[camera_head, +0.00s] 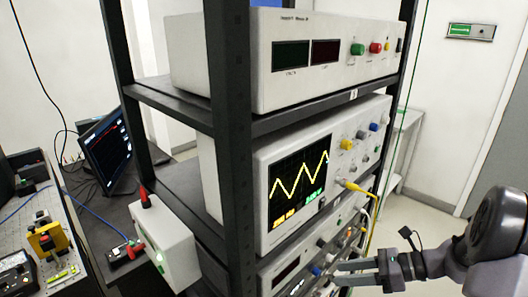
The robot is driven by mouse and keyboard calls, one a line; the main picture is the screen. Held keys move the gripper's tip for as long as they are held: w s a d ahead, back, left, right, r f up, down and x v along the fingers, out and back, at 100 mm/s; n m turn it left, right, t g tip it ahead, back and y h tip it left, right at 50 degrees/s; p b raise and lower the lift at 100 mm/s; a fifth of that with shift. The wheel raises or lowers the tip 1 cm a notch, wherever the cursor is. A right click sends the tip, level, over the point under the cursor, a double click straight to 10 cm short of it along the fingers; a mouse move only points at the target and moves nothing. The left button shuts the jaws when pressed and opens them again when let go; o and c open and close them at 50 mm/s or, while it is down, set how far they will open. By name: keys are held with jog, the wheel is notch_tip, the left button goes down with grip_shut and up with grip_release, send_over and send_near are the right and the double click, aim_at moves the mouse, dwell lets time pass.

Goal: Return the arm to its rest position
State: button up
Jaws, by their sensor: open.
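My gripper (335,273) shows at the lower right, pointing left. Its two fingers are apart, with nothing seen between them. My dark arm comes in from the right edge behind it. The fingertips appear in front of the lower instrument's knobs and cables, at the right side of the rack. I cannot tell whether they touch anything there.
A black rack (233,150) holds an oscilloscope (262,165) with a yellow trace and a power supply (265,95) above it. Yellow cables (358,188) hang from the oscilloscope's front. A white box (165,240) stands left. A pale floor (425,220) shows behind my arm.

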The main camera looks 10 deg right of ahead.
jog(key=s+a+r+n+g+h, duration=0.2)
jog(key=s+a+r+n, duration=0.15)
jog(key=a, duration=0.25)
jog(key=s+a+r+n+g+h, duration=0.1)
jog(key=s+a+r+n+h, duration=0.15)
jog(key=a+r+n, duration=0.2)
jog(key=s+a+r+n+t+h, duration=0.2)
jog(key=s+a+n, duration=0.1)
jog(key=s+n, duration=0.3)
jog(key=s+a+r+n+t+h, duration=0.1)
jog(key=s+a+r+n+h, duration=0.1)
jog(key=s+n, duration=0.4)
jog(key=shift+s+a+r+n+t+h+b, duration=0.2)
jog(key=shift+a+n+t+h+b, duration=0.25)
jog(key=shift+n+h, duration=0.35)
